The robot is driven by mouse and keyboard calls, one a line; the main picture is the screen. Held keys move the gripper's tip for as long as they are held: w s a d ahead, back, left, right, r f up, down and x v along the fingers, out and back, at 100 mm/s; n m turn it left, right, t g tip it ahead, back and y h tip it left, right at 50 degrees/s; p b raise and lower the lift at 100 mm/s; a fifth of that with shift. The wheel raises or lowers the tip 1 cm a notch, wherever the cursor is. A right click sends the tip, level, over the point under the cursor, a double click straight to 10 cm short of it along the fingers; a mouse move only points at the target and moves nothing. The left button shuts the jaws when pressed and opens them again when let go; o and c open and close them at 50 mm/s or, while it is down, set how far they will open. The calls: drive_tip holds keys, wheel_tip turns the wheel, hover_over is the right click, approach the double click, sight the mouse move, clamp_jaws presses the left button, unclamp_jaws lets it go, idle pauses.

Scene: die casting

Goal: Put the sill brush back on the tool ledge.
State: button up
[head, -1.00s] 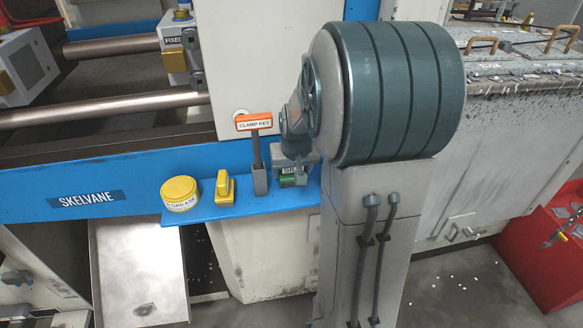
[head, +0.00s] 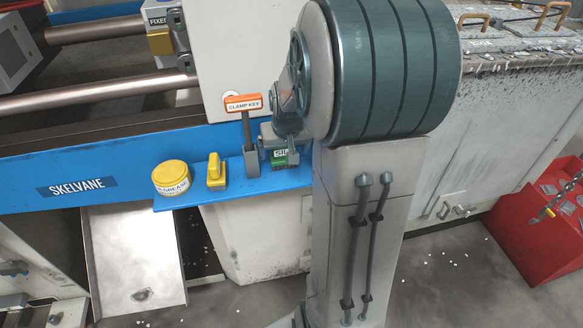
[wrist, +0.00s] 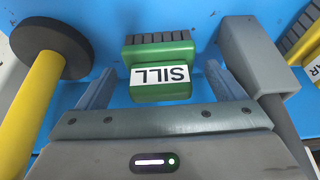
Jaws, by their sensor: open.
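The sill brush (wrist: 160,70), a green block marked SILL with dark bristles, is at the blue tool ledge (wrist: 110,18) in the wrist view. In the head view the sill brush (head: 280,157) shows small at the ledge's right part, partly covered by my arm. My gripper (wrist: 160,88) is open, one finger on each side of the brush, with gaps between. It holds nothing. Whether the brush rests fully on the ledge is hard to tell.
The clamp key (head: 249,135) stands close left of the brush. A yellow tool (head: 216,171) and a grease tin (head: 172,177) are farther left. In the wrist view, a yellow-handled tool with a black disc (wrist: 50,45) flanks my gripper on the left.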

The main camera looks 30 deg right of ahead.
drive_tip(key=shift+v, duration=0.95)
drive_tip(key=s+a+b, duration=0.2)
drive_tip(key=s+a, duration=0.1)
drive_tip(key=s, duration=0.8)
drive_tip(key=s+a+r+n+g+y, duration=0.1)
drive_tip(key=s+a+n, duration=0.2)
drive_tip(key=s+a, duration=0.3)
drive_tip(key=a, duration=0.4)
drive_tip(key=shift+s+a+r, duration=0.3)
drive_tip(key=shift+s+a, duration=0.05)
